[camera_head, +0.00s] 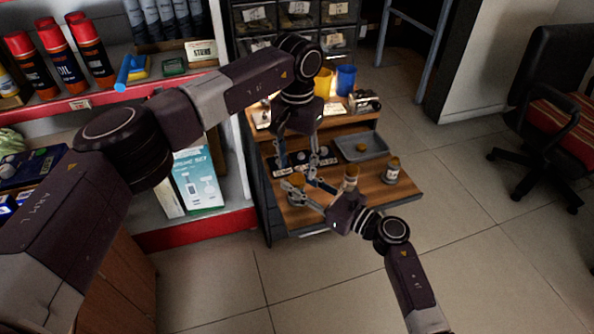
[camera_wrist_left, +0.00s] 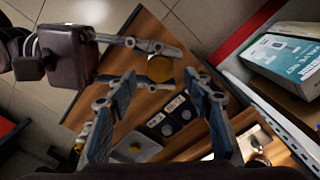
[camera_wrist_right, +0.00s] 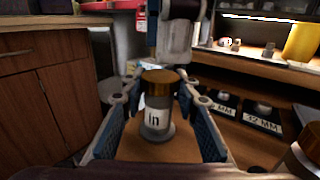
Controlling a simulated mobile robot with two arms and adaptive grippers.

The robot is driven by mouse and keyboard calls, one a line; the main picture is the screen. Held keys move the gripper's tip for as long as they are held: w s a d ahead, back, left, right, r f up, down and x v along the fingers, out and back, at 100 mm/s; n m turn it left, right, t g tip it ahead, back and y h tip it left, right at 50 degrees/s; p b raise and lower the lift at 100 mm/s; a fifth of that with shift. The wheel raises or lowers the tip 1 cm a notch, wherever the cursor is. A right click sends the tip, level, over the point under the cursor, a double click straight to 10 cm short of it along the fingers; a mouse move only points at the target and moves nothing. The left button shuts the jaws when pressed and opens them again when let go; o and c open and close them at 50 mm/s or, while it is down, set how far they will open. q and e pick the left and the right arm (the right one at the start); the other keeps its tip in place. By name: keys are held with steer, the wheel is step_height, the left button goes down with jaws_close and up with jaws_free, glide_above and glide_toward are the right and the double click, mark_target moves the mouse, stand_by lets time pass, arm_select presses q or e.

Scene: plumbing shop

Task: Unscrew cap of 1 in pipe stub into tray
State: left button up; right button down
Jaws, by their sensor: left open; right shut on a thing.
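A capped pipe stub (camera_wrist_right: 156,115) stands upright between the fingers of my right gripper (camera_wrist_right: 155,103), which is shut on its body. Its label shows "in"; the rest is unclear. Its brass cap (camera_wrist_right: 160,76) is on top and shows in the left wrist view (camera_wrist_left: 160,68). In the head view my right gripper (camera_head: 302,191) is at the bench's near left. My left gripper (camera_head: 298,165) is open and empty just above the cap, fingers pointing down, not touching it as far as I can tell. The grey tray (camera_head: 376,154) lies at the right with a small brass-coloured piece (camera_head: 362,147) in it.
Two more capped stubs, a middle one (camera_head: 350,178) and a right one (camera_head: 391,170), stand on the wooden bench (camera_head: 408,188). A dark labelled rack (camera_head: 322,160) lies behind my grippers. Yellow (camera_head: 321,83) and blue (camera_head: 345,79) cups stand at the back. A shelf unit borders the left.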

steer(key=c, duration=1.4)
jaws_free()
